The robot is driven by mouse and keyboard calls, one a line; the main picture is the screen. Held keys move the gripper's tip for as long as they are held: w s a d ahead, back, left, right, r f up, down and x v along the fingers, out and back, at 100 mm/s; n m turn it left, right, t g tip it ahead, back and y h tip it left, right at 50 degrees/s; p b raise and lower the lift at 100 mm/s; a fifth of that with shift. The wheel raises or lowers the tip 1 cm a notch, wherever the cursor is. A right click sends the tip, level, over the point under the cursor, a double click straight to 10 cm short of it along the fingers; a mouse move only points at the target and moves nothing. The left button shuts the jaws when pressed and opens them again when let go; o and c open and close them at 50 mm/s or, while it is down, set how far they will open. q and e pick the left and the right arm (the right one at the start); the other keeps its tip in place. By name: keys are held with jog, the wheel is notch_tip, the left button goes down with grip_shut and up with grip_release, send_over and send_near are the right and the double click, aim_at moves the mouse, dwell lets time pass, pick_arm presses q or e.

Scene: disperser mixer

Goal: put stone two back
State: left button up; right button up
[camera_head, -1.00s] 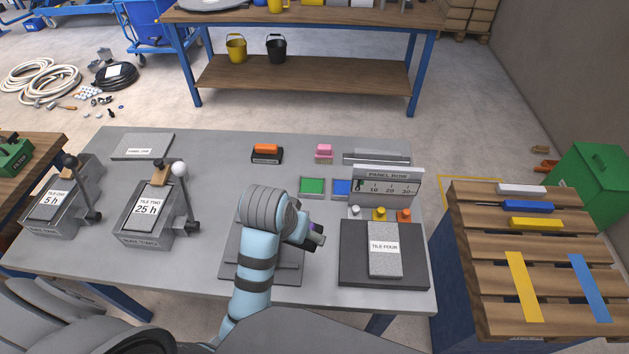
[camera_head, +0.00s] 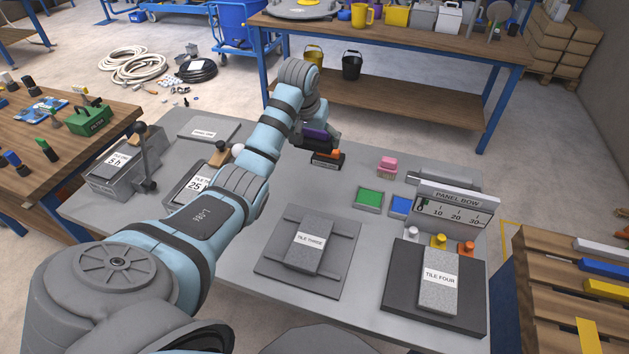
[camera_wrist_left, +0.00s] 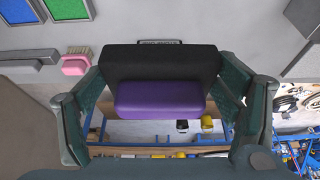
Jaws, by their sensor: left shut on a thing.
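My left gripper (camera_head: 318,138) is shut on a black block with a purple upper part, which I take to be stone two (camera_head: 316,131). It is held near the far edge of the grey table. In the left wrist view the stone (camera_wrist_left: 160,98) sits between the two fingers of the left gripper (camera_wrist_left: 160,100). An orange-topped block on a black labelled holder (camera_head: 327,160) is just below the gripper in the head view, partly hidden. Whether the held stone touches the holder, I cannot tell. My right gripper is not in view.
A pink brush (camera_head: 387,165), green pad (camera_head: 369,198) and blue pad (camera_head: 400,205) are to the right. Tile three (camera_head: 309,246) and tile four (camera_head: 438,280) lie nearer. The panel bow gauge (camera_head: 452,208) stands at the right. Bare table lies between.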

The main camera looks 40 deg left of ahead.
aim_at(316, 187)
pick_arm(q)
notch_tip(316, 187, down, 16)
jog(key=b, duration=0.3)
jog(key=shift+f, duration=0.15)
jog(key=o, duration=1.1)
jog(key=shift+o, duration=0.7)
jog(key=p+v, duration=0.4)
jog(key=v, duration=0.8)
jog(key=shift+w+d, duration=0.1)
jog(key=shift+w, duration=0.05)
